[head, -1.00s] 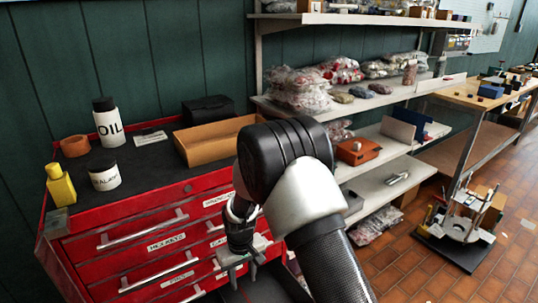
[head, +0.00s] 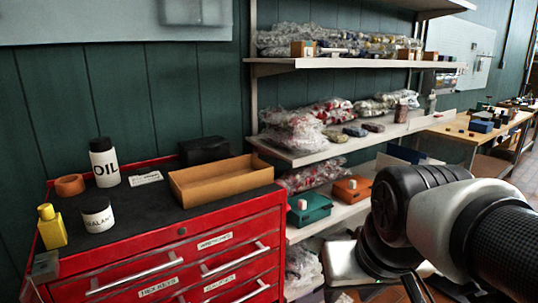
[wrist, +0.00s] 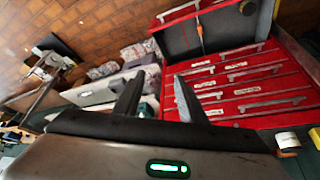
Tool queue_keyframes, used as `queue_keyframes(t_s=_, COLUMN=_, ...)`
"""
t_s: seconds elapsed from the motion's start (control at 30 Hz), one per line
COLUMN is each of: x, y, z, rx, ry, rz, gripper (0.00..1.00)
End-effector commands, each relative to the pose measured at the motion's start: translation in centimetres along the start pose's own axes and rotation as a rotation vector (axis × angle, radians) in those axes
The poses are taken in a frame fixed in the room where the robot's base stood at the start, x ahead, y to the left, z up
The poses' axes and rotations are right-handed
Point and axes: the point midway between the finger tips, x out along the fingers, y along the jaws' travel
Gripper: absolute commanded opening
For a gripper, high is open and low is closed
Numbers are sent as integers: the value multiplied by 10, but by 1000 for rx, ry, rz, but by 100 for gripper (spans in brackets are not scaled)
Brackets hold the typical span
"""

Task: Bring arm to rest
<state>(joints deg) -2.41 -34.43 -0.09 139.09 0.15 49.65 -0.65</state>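My arm is folded at the lower right of the head view, with a black joint and a pale link in front of the lower shelves. My gripper (wrist: 158,96) shows in the wrist view with its two dark fingers apart and nothing between them. In the head view the gripper is at the bottom edge, mostly cut off. The red tool cabinet (head: 215,240) stands left of the arm, with a visible gap between them. In the wrist view the cabinet (wrist: 235,95) appears upside down beyond the fingers.
The cabinet top holds an oil bottle (head: 104,163), a white jar (head: 96,215), a yellow bottle (head: 51,227) and a tan tray (head: 222,181). An open drawer (wrist: 215,28) with an orange-handled tool shows in the wrist view. A green box (head: 309,208) sits on a shelf.

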Motion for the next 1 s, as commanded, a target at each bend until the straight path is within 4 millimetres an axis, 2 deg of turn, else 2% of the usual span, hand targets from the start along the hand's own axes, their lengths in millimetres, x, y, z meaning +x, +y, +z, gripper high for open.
queue_keyframes(t_s=0.13, x=-15, y=9, z=24, rx=38, ry=39, rz=18, gripper=38)
queue_keyframes(t_s=0.17, x=-17, y=10, z=28, rx=45, ry=45, rz=22, gripper=38)
queue_keyframes(t_s=0.2, x=-27, y=12, z=27, rx=51, ry=49, rz=24, gripper=38)
queue_keyframes(t_s=0.53, x=-99, y=11, z=-11, rx=46, ry=43, rz=22, gripper=38)
queue_keyframes(t_s=0.8, x=-180, y=11, z=-50, rx=46, ry=43, rz=21, gripper=38)
queue_keyframes(t_s=0.9, x=-197, y=11, z=-58, rx=45, ry=43, rz=21, gripper=38)
queue_keyframes(t_s=1.0, x=-204, y=11, z=-62, rx=45, ry=43, rz=21, gripper=38)
